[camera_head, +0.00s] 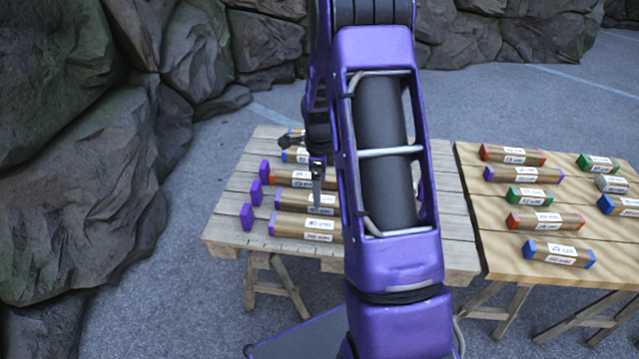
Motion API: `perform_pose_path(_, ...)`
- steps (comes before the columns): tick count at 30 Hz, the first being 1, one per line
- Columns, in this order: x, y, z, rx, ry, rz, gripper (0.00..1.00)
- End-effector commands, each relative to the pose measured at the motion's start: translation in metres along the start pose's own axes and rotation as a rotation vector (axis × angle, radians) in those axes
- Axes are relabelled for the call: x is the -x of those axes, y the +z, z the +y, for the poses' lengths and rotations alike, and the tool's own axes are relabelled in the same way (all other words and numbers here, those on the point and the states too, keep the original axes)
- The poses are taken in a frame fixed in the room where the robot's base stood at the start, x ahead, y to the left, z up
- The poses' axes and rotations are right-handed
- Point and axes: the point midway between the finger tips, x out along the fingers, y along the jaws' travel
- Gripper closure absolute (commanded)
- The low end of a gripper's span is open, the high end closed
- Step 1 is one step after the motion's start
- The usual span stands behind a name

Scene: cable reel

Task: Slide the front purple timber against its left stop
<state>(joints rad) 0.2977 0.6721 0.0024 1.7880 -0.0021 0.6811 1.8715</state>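The front purple timber (292,220) is a brown block with a purple left end and a white label. It lies along the front of the left table; my arm hides its right end. Its left stop, an upright purple block (247,217), stands a small gap to the left of that end. My gripper (316,207) points down above the timbers, near the labels of the front timber and the purple-ended timber (289,199) behind it. Only a thin grey finger shows, so I cannot tell its opening or whether it touches anything.
Two more purple stops (256,193) (264,170) stand behind the front one. The right table (490,240) holds several coloured-end timbers.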

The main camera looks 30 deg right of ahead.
Motion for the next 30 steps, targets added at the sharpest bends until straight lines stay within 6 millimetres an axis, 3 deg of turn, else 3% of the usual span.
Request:
perform_pose_path(21,-0.136,0.000,0.001,0.000,0.004,0.000,0.00)
perform_pose_path(30,-0.165,0.000,0.000,0.000,0.000,0.000,0.00)
